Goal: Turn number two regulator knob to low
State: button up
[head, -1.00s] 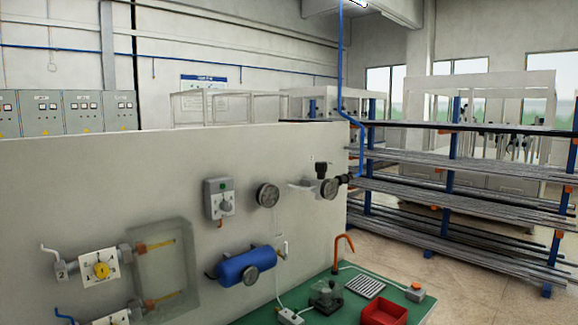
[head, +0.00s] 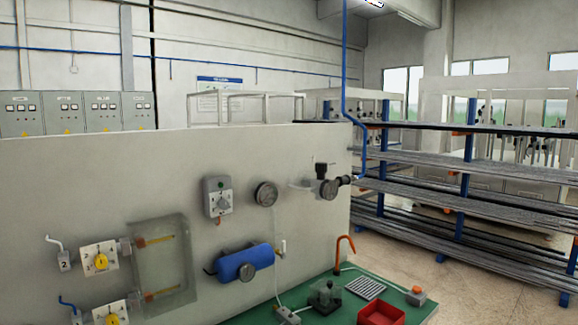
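The number two regulator knob (head: 101,261) is a yellow dial on a white square plate at the left of the grey panel. A small grey tag marked 2 (head: 64,264) sits just left of it. A second, similar yellow knob (head: 112,319) shows below it at the bottom edge, partly cut off. The markings on the dial plates are too small to read. My gripper is not in view.
A clear box (head: 165,262) stands out beside the knobs. A blue tank (head: 245,262), a grey switch box (head: 218,197) and a gauge (head: 265,194) are on the panel. A green bench (head: 340,312) holds a red bin (head: 381,313). Pipe racks (head: 462,200) stand right.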

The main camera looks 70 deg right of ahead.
aim_at(320, 167)
jog(key=u, duration=1.25)
jog(key=k, duration=2.4)
jog(key=z, duration=1.1)
